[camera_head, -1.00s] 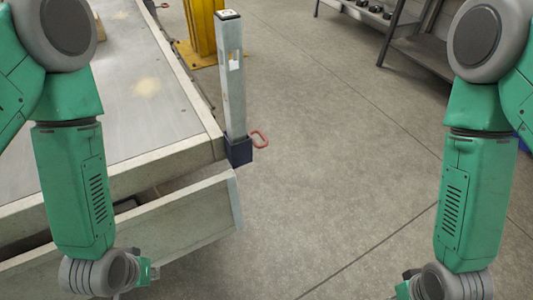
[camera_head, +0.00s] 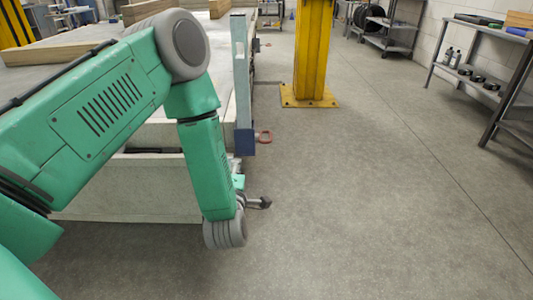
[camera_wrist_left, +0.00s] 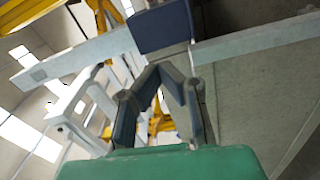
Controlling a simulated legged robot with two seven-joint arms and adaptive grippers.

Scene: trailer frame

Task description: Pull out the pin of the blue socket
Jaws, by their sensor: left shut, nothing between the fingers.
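The blue socket (camera_head: 244,143) sits at the near right corner of the trailer, at the foot of a grey upright post (camera_head: 241,80). A red loop handle of the pin (camera_head: 264,136) sticks out on the socket's right side. My left gripper (camera_head: 265,203) is below the socket and apart from it, shut and empty. In the left wrist view the left gripper (camera_wrist_left: 161,70) has its fingertips together, with the blue socket (camera_wrist_left: 165,25) just beyond them. The red handle does not show in that view. My right gripper is out of view.
The trailer bed (camera_head: 75,45) carries wooden beams (camera_head: 55,52). Another red handle (camera_head: 257,45) shows farther along the trailer side. A yellow column (camera_head: 312,50) stands behind, and a metal shelf (camera_head: 470,75) at right. The floor right of the socket is clear.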

